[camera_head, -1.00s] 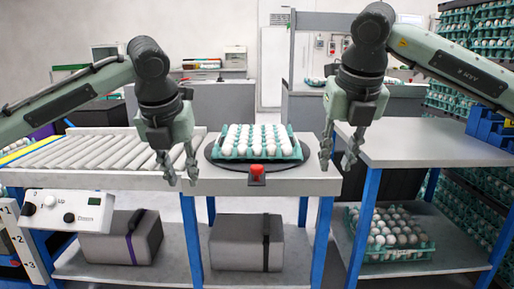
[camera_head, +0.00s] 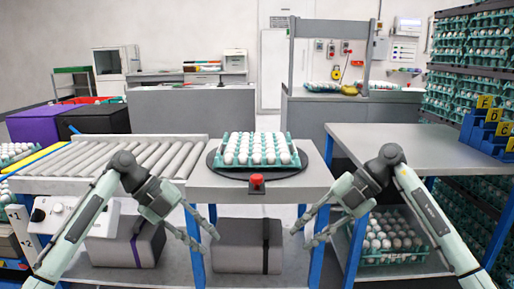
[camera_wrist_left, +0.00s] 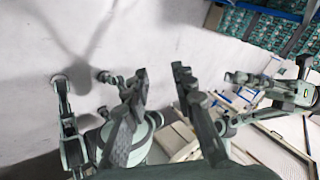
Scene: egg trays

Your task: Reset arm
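My left gripper (camera_head: 207,240) hangs low in front of the table, left of centre. Its fingers stand apart with nothing between them, and they also show apart in the left wrist view (camera_wrist_left: 160,80). My right gripper (camera_head: 300,240) is low at right of centre, its fingers apart and empty. Both grippers point inward, below the table top. A teal egg tray (camera_head: 258,165) full of white eggs rests on the dark round turntable (camera_head: 318,170), clear of both grippers.
A red button (camera_head: 257,181) sits at the table's front edge. A lower shelf holds grey boxes (camera_head: 235,244) and another egg tray (camera_head: 395,257). Racks of eggs stand at far right.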

